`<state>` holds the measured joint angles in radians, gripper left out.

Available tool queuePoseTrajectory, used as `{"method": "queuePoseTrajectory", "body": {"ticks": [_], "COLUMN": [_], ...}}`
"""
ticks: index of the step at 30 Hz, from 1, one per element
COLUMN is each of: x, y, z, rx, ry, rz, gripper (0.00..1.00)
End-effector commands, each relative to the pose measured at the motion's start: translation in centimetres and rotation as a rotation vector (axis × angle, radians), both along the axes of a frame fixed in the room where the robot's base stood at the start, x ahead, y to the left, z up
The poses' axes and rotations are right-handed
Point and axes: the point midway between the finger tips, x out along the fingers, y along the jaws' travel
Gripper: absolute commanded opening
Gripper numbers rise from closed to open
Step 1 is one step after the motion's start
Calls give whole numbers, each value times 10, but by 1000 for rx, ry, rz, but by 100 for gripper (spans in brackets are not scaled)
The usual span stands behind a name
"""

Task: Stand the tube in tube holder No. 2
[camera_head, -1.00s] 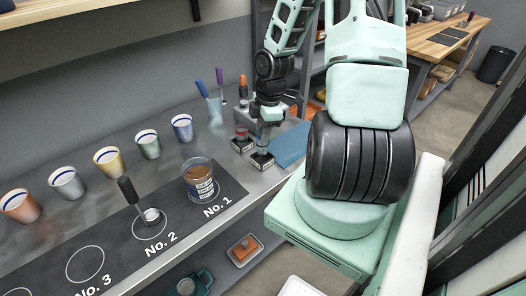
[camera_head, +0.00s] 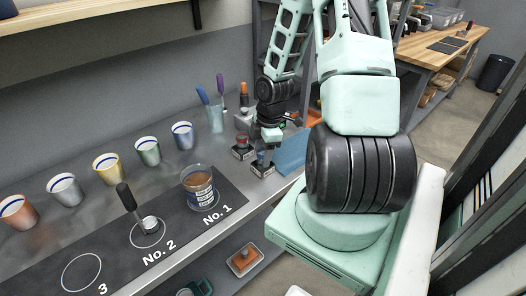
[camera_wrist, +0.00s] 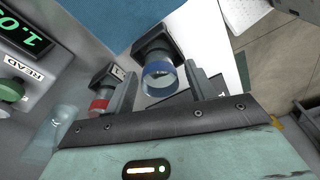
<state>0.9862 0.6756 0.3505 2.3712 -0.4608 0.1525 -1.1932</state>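A short clear tube with a blue rim (camera_wrist: 158,70) stands upright, its open end toward my wrist camera, in a black square holder (camera_wrist: 160,42). That holder also shows in the head view (camera_head: 262,169). My gripper (camera_head: 266,153) is directly above it, pointing down. In the wrist view my two fingers are open on either side of the tube, with gaps showing. A second black holder (camera_head: 242,153) with a red-topped piece (camera_wrist: 98,106) stands beside it to the left. A label partly shows there; I cannot read either holder's full number.
A device with a green display (camera_wrist: 22,35) stands close on the left in the wrist view. A blue mat (camera_head: 291,150) lies to the right of the holders. A glass of brown grounds (camera_head: 198,184) stands at No. 1, and several coloured cups (camera_head: 148,151) line the back.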

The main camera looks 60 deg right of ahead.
Motion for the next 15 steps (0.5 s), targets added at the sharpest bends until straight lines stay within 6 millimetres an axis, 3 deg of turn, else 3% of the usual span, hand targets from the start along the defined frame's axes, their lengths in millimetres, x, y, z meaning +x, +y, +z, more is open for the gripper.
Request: {"method": "queuePoseTrajectory", "body": {"ticks": [8, 15], "x": [0, -4], "y": [-1, -7], "z": [8, 52], "rx": [0, -3], "ry": [-1, -4], "rz": [-1, -5], "gripper": [55, 55]}}
